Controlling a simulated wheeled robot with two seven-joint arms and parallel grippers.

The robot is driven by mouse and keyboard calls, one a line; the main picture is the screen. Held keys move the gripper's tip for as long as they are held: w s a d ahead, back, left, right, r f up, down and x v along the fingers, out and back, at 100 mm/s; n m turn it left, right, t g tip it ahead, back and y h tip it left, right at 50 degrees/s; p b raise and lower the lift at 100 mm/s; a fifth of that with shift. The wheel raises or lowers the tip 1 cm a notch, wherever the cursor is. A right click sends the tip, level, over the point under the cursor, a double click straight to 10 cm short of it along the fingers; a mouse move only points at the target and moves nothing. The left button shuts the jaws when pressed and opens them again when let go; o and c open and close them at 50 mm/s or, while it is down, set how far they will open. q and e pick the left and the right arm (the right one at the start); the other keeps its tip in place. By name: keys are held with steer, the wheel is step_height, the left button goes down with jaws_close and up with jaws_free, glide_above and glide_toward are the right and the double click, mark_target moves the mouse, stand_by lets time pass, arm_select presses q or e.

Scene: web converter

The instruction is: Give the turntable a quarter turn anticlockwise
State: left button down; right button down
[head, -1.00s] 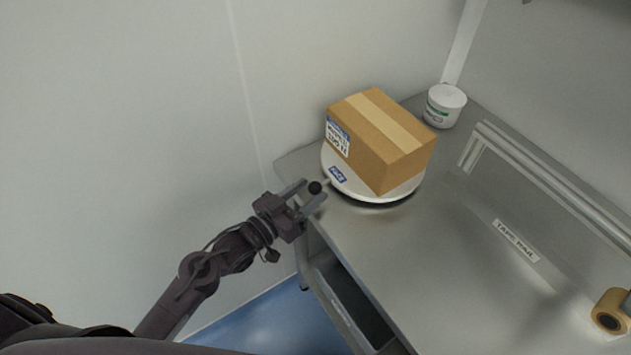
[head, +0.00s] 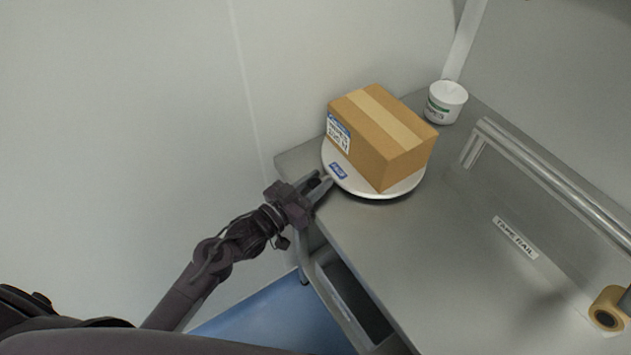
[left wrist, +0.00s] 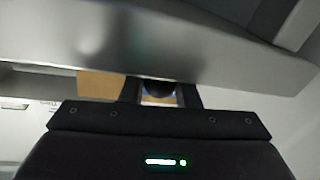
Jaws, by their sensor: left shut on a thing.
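The turntable (head: 356,186) is a white disc with a blue label at its left, at the far left corner of the grey bench. A brown taped cardboard box (head: 382,138) with a white and blue label sits on it. My left gripper (head: 324,182) is at the disc's left edge, shut on the turntable's black knob. The fingers hide the knob in the head view. In the left wrist view the dark round knob (left wrist: 158,90) shows between the two fingers. My right gripper is not in view.
A white tub (head: 445,103) stands behind the box at the bench's back corner. A metal rail (head: 540,170) with a "TAPE RAIL" label runs along the right, with a tape roll (head: 607,309). An open drawer (head: 345,297) is below the bench front. The middle benchtop is clear.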

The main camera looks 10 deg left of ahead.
mark_target(338, 182)
arm_select(q)
steer(key=shift+s+d+r+y+p, duration=0.1)
steer(key=shift+s+d+y+p, duration=0.2)
steer(key=shift+s+d+n+t+y+p, duration=0.3)
steer(key=shift+s+d+n+t+y, duration=0.25)
steer(key=shift+d+n+y, duration=0.3)
steer(key=shift+s+d+n+t+y+p, duration=0.25)
steer(key=shift+s+d+n+t+y, duration=0.35)
steer(key=shift+y, duration=0.35)
steer(key=shift+w, duration=0.15)
steer(key=c, duration=1.1)
jaws_free()
steer(key=shift+c, duration=0.2)
steer(key=shift+a, duration=0.1)
